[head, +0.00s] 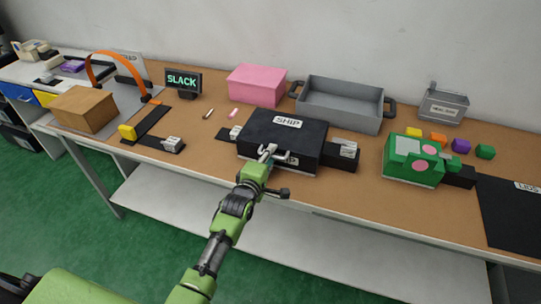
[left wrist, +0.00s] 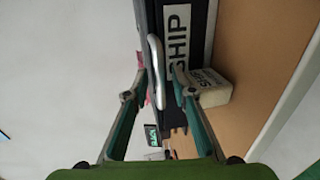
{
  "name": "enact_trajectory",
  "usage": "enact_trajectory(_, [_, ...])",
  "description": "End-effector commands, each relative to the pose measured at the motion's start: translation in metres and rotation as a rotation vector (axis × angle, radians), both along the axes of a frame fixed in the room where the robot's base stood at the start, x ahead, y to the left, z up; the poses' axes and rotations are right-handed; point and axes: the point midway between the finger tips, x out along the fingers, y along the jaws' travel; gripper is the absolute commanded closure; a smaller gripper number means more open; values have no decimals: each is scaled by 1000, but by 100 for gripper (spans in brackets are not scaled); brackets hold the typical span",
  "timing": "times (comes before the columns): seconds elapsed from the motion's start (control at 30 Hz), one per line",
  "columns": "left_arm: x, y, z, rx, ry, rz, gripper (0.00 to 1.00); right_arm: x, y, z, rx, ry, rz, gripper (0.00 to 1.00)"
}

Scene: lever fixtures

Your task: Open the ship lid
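The black ship box (head: 262,132) stands closed on the workbench in the head view, with a white SHIP label on its lid (head: 305,132). A silver handle (head: 276,152) is on its front side. My left gripper (head: 267,158) is at this handle. In the left wrist view the handle (left wrist: 156,75) lies between the two fingertips (left wrist: 162,68), with a gap on the right finger's side. The fingers are apart; contact with the left finger cannot be told. The SHIP label (left wrist: 177,30) shows just beyond. My right gripper is not in view.
Light labelled blocks flank the box on the left (head: 235,133) and right (head: 347,149). Behind stand a pink box (head: 257,85) and a grey tray (head: 340,97). A green box with pink dots (head: 400,155) is to the right. A cardboard box (head: 84,109) is far left.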

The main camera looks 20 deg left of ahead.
Motion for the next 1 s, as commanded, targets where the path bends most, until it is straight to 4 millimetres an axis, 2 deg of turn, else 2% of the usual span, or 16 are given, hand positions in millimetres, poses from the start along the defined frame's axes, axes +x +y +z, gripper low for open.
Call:
enact_trajectory(0.3, [2,0,-1,1,1,0,76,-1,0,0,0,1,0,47])
enact_trajectory(0.33, [2,0,-1,1,1,0,81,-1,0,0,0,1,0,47])
enact_trajectory(0.4, [2,0,-1,0,1,0,99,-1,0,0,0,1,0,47])
enact_trajectory(0.73, [2,0,3,-1,1,0,100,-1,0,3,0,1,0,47])
enact_trajectory(1.0, [4,0,26,-1,-3,0,100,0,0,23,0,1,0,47])
